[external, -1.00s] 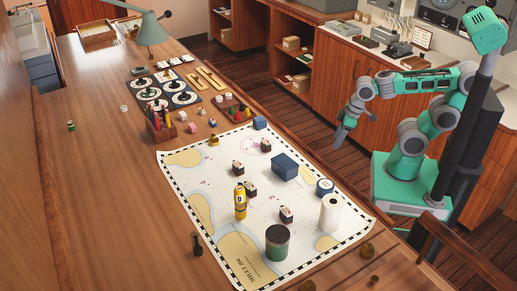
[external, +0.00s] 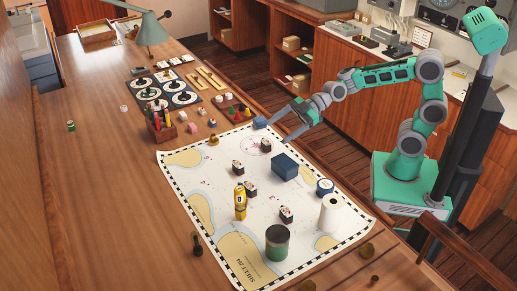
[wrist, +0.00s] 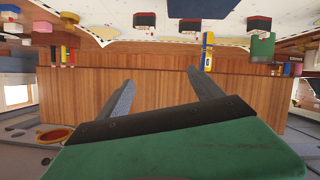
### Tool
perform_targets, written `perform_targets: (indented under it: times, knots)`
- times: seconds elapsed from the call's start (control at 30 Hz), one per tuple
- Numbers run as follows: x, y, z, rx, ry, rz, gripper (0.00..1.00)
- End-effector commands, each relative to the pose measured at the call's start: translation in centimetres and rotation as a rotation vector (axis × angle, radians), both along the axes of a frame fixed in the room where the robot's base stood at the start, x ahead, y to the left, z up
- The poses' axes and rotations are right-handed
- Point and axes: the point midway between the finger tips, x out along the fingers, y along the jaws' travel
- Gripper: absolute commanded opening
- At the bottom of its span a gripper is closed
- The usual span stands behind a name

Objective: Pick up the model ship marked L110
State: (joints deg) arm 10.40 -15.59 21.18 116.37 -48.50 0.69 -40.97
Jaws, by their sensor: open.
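Several small model ships with dark hulls and pale tops stand on the chart: one (external: 266,145) near the red circle, one (external: 238,167) left of the blue box, one (external: 250,188) beside the yellow bottle and one (external: 286,214) nearer the front. Their markings are too small to read, so I cannot tell which is L110. My gripper (external: 279,132) is open and empty, above the chart's far right edge, close to the ship by the circle. In the wrist view my gripper (wrist: 158,76) has its fingers spread with nothing between them; dark-and-red ships (wrist: 189,26) show beyond.
On the chart (external: 190,183) stand a blue box (external: 285,167), a yellow bottle (external: 240,202), a white roll (external: 329,213), a blue round tin (external: 325,187) and a green can (external: 277,243). A pencil holder (external: 160,128) and lamp (external: 152,30) are farther left.

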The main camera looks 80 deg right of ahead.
Motion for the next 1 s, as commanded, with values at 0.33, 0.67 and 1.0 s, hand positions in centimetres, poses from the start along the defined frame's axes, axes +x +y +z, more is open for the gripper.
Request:
perform_targets:
  times: [0.33, 0.67, 1.0]
  knots:
    - [4.1, -10.2, -11.3, 0.182, 0.184, -0.177, 0.76]
    - [8.0, -7.1, -12.7, 0.180, 0.188, -0.174, 0.76]
    - [9.4, -6.1, -13.7, 0.179, 0.184, -0.178, 0.76]
